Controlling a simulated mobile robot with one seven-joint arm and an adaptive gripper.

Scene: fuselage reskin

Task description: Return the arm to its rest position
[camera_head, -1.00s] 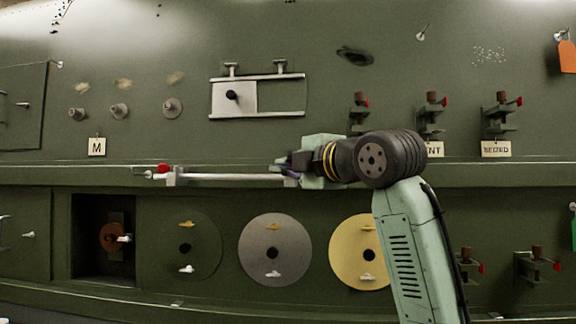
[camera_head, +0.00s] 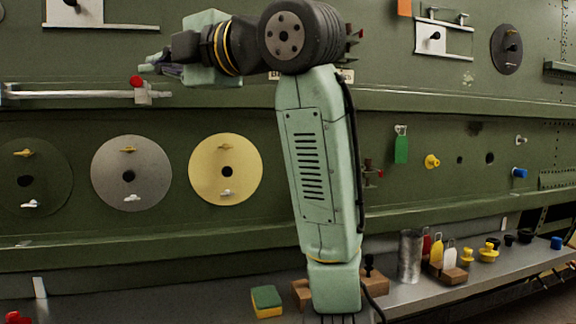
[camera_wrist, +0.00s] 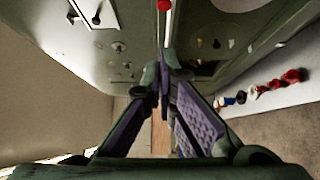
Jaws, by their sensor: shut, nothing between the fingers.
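My gripper (camera_head: 160,68) is at the upper left in the head view, at the end of my raised, bent arm. It points left, in front of the green fuselage wall (camera_head: 70,85). In the wrist view my gripper (camera_wrist: 164,75) shows its two purple-padded fingers meeting at the tips, with nothing between them. A silver rail with a red knob (camera_head: 137,82) lies close to the fingertips in the head view. I cannot tell the gap between them. My arm hides part of the wall and bench behind it.
Dark, grey and yellow discs (camera_head: 226,189) sit on the wall below the rail. A bench (camera_head: 430,292) runs along the bottom right with a sponge (camera_head: 266,301), a metal cylinder (camera_head: 410,256), coloured tags and several knobs. A green tag (camera_head: 401,148) hangs on the wall.

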